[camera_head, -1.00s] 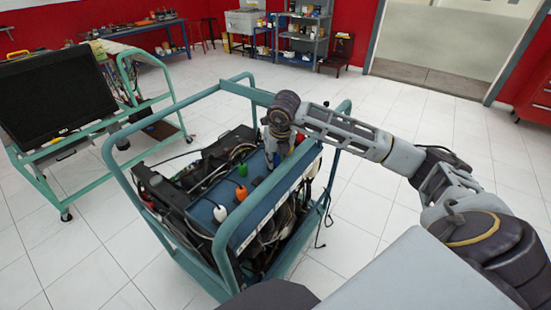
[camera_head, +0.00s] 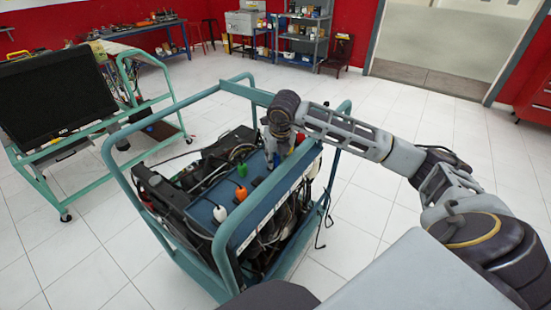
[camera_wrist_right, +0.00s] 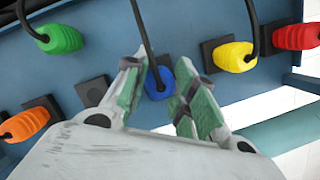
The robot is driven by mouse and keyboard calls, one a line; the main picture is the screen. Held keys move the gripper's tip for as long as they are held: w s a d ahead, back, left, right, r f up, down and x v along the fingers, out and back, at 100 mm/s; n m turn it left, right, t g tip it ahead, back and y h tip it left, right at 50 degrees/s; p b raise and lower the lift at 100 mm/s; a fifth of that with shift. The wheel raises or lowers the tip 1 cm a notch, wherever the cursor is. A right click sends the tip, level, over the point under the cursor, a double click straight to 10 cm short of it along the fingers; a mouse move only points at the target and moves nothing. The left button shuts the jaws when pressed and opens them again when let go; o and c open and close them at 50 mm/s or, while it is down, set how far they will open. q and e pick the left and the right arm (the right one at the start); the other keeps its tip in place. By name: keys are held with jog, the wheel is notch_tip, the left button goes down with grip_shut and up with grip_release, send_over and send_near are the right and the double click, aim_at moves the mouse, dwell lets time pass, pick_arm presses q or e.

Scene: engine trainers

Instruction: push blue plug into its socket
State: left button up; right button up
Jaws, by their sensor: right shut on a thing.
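The blue plug (camera_wrist_right: 159,82), with a black cable, sits between the fingers of my right gripper (camera_wrist_right: 158,70) in the right wrist view. The gripper is shut on it, over the blue panel (camera_wrist_right: 85,62). The fingers and plug hide most of the place under it, so I cannot tell how deep the plug sits. In the head view, my right gripper (camera_head: 278,150) is over the panel's far end, and a bit of blue shows beneath it. My left gripper is not in view.
Green (camera_wrist_right: 58,39), orange (camera_wrist_right: 25,124), yellow (camera_wrist_right: 234,57) and red (camera_wrist_right: 296,37) plugs surround the blue one. A bare black square (camera_wrist_right: 92,90) lies to its left. The teal frame (camera_head: 111,165) rails enclose the engine trainer. A white plug (camera_head: 220,213) is at the panel's near end.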

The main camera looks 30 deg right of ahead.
pick_arm(q)
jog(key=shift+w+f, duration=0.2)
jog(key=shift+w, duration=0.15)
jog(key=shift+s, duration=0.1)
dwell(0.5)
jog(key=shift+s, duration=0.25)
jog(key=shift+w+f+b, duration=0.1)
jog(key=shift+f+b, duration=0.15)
jog(key=shift+b, duration=0.2)
pick_arm(e)
jog(key=shift+f, duration=0.25)
jog(key=o, duration=1)
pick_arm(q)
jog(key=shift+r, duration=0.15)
pick_arm(e)
jog(key=shift+r, duration=0.2)
